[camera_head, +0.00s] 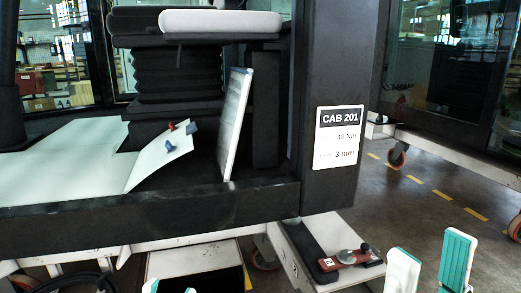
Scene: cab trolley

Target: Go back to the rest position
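My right gripper (430,262) is at the bottom right, its two pale fingers with teal pads standing upright and apart. Nothing shows between them. It is right of the red and grey tool and apart from it. My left gripper (171,288) shows only its two fingertips at the bottom edge, left of centre. They are apart, with nothing visible between them; the rest is cut off. The dark cab frame (262,200) rises in front, beyond both grippers, with the label CAB 201 (339,134) on its post.
A red and grey tool (345,260) lies on a low trolley ledge. Inside the cab are a seat (220,22), an upright white panel (235,118) and a tilted pale sheet (160,152) with red and blue pieces. Another trolley wheel (397,155) stands right. Open floor (425,190) lies between.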

